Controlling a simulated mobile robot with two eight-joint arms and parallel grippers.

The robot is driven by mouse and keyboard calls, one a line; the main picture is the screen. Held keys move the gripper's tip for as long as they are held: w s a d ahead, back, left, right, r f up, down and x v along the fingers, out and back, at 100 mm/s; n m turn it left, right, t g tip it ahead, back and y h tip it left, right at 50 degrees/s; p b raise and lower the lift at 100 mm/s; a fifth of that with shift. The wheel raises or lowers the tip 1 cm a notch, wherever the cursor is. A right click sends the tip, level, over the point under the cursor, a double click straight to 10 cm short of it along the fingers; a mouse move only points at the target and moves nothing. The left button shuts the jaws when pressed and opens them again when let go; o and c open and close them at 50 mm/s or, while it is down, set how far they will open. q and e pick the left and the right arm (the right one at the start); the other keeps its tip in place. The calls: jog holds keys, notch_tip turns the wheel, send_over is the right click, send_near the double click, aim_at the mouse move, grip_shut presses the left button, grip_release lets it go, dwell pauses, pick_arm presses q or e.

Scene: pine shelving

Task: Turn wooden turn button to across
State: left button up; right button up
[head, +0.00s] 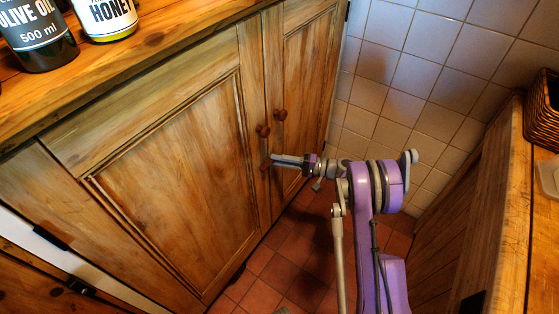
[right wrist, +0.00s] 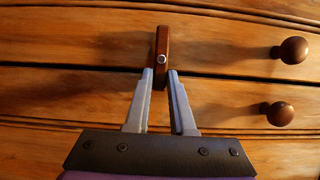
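The wooden turn button (right wrist: 162,42) is a small dark brown bar with a pale screw in its face. It is on the pine cupboard front, near the seam between the doors. In the right wrist view its long side runs across the board lines, square to the seam. My right gripper (right wrist: 160,74) has one finger on each side of the button's near part, seemingly touching both edges; that end is partly hidden. In the head view my right gripper (head: 273,159) points left at the cupboard front, below the knobs. My left gripper is out of view.
Two round knobs, the left one (head: 263,130) and the right one (head: 280,115), sit just above the gripper. An olive oil bottle (head: 38,35) and a honey jar (head: 108,17) stand on the worktop (head: 170,45). A wooden counter (head: 480,220) is at right.

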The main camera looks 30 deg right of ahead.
jog(key=o, duration=0.4)
jog(key=p+v, duration=0.1)
jog(key=v, duration=0.9)
jog(key=shift+s+d, duration=0.25)
